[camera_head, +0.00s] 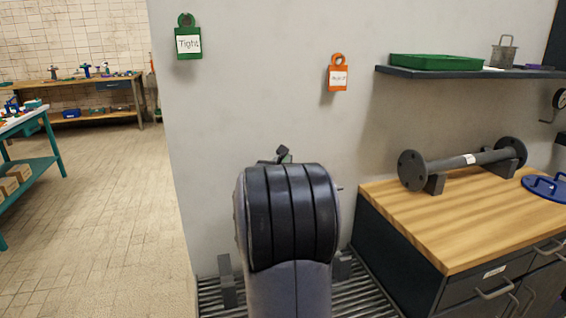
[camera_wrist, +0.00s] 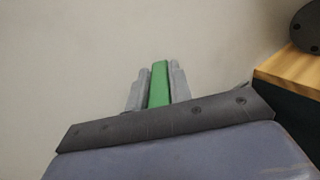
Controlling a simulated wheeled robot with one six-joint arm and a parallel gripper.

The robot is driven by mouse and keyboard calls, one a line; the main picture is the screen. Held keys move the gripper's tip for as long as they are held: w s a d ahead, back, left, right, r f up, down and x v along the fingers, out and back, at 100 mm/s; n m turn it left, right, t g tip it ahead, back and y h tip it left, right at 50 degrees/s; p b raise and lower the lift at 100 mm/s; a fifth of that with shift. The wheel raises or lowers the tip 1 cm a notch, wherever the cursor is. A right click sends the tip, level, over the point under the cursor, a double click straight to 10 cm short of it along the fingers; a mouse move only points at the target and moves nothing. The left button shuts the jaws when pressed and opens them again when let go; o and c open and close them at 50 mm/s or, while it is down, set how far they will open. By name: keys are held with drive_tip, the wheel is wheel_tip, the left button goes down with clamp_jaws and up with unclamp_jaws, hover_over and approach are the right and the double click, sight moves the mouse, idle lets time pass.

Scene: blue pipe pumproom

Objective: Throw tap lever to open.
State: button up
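A narrow green bar, which looks like the tap lever (camera_wrist: 158,86), lies between the two grey fingers of my gripper (camera_wrist: 158,82) in the wrist view. The fingers sit close against both its sides, and my gripper looks shut on it. In the head view my own arm hides most of this area; only a small dark piece with a bit of green shows just above the arm. The tap's body and pipe are hidden, so I cannot tell how far the lever is turned.
A shelf (camera_head: 470,72) with a green tray (camera_head: 435,62) hangs above. Green (camera_head: 188,43) and orange (camera_head: 338,77) tags hang on the wall. Floor is open at left.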

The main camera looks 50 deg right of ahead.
drive_tip(key=o, duration=0.4)
drive_tip(key=shift+o, duration=0.2)
drive_tip(key=v, duration=1)
drive_tip(key=shift+s+a+b, duration=0.15)
drive_tip(key=shift+a+b, duration=0.15)
drive_tip(key=shift+a, duration=0.05)
